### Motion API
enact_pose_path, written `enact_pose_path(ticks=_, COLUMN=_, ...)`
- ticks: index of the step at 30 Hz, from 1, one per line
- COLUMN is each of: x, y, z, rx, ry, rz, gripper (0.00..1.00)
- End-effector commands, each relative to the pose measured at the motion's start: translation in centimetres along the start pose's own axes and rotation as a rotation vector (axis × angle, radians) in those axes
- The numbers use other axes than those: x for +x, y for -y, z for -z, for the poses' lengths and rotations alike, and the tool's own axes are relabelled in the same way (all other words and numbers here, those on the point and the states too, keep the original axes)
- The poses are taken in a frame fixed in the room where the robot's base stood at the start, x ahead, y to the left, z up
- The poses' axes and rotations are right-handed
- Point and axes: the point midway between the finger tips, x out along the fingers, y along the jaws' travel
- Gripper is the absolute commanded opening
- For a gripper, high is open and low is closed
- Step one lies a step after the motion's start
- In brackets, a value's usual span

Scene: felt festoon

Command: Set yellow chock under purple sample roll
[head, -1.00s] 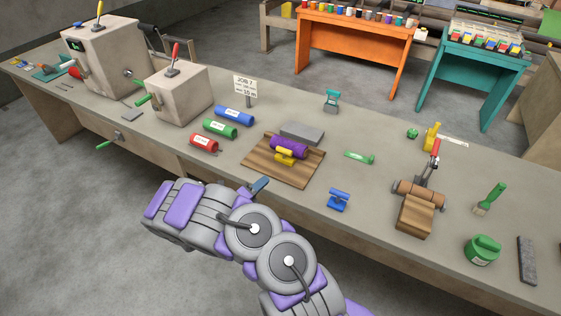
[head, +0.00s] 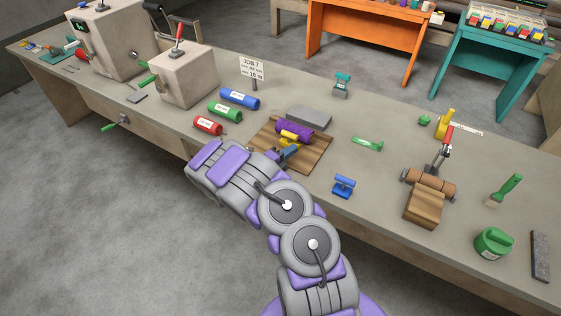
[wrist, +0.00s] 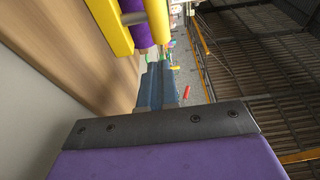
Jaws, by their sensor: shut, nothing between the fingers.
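The purple sample roll (head: 294,131) lies on a brown wooden board (head: 316,158) on the long bench. The yellow chock (head: 291,139) is against the near side of the roll. I cannot tell how far under the roll it reaches. In the wrist view the yellow chock (wrist: 109,27) and the purple roll (wrist: 137,30) show close together at the top, just beyond the fingers. My gripper (head: 288,153) is shut and empty, low over the board on the near side of the chock. Its blue-grey fingers also show in the wrist view (wrist: 159,72). Whether they touch the chock is unclear.
A grey block (head: 309,117) is behind the roll. Red (head: 208,125), green (head: 225,111) and blue (head: 240,98) rolls lie to the left. A green level-like piece (head: 367,143) and a blue stand (head: 344,186) are to the right. Bare bench lies between them.

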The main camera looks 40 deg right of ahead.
Motion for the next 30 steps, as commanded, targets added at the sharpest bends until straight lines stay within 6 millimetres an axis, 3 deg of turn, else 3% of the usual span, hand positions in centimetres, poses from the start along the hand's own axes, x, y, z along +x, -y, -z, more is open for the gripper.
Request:
enact_pose_path(ticks=6, x=1.3, y=-0.1, z=-2.0, rx=0.001, ry=0.003, rz=0.002, gripper=0.0)
enact_pose_path(ticks=22, x=2.2, y=-0.1, z=-2.5, rx=0.001, ry=0.003, rz=-0.002, gripper=0.0)
enact_pose_path(ticks=30, x=3.5, y=0.1, z=-4.0, rx=0.001, ry=0.003, rz=-0.001, gripper=0.0)
